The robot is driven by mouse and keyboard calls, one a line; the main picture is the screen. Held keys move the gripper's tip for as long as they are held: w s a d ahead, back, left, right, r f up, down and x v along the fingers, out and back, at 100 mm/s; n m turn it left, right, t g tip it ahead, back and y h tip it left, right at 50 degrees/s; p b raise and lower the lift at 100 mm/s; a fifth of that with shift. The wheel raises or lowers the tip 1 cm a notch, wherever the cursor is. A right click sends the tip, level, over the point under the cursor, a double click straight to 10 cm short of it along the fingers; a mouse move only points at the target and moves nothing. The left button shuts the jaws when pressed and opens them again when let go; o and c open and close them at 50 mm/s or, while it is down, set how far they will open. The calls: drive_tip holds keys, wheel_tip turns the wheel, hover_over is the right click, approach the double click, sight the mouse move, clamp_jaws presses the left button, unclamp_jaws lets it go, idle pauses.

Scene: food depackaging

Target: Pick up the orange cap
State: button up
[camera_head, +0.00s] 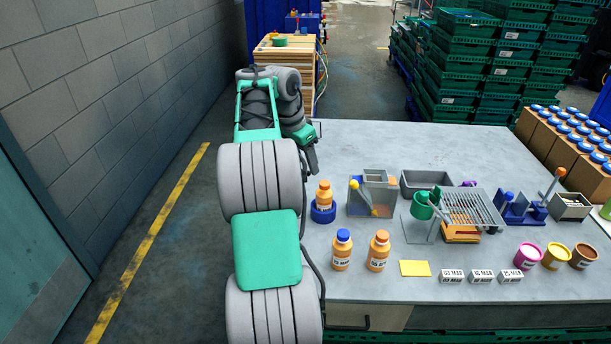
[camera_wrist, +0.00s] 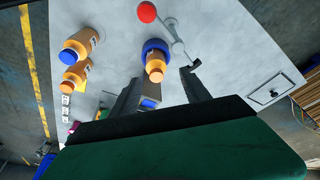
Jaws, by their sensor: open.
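An orange bottle with an orange cap (camera_head: 324,185) stands upright in a blue round holder (camera_head: 323,214) near the table's left side. In the wrist view the bottle's orange cap (camera_wrist: 155,75) shows between and just beyond my fingertips, with the blue ring (camera_wrist: 155,44) around the bottle. My gripper (camera_wrist: 162,76) is open and empty. In the head view it hangs at the table's far left, behind the bottle, partly hidden by my arm. A second orange-capped bottle (camera_head: 379,252) stands at the front beside a blue-capped bottle (camera_head: 341,252).
A clear-sided box with a yellow scoop (camera_head: 356,187) and a grey bin (camera_head: 424,182) stand right of the holder. A metal rack (camera_head: 473,207) is further right. A red ball on a lever (camera_wrist: 147,12) shows near the holder. The table's back is clear.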

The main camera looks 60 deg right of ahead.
sight(324, 183)
drive_tip(key=shift+m, duration=0.9)
drive_tip(key=s+d+f+b, duration=0.1)
drive_tip(key=f, duration=0.1)
drive_tip(key=s+d+f, duration=0.1)
drive_tip(key=d+f, duration=0.1)
drive_tip(key=f, duration=0.1)
drive_tip(key=s+d+f+b, duration=0.1)
drive_tip(key=f, duration=0.2)
drive_tip(key=shift+s+d+f+b, duration=0.2)
drive_tip(key=shift+s+d+b, duration=0.05)
drive_tip(key=shift+d+b, duration=0.15)
drive_tip(key=shift+c, duration=0.3)
clamp_jaws()
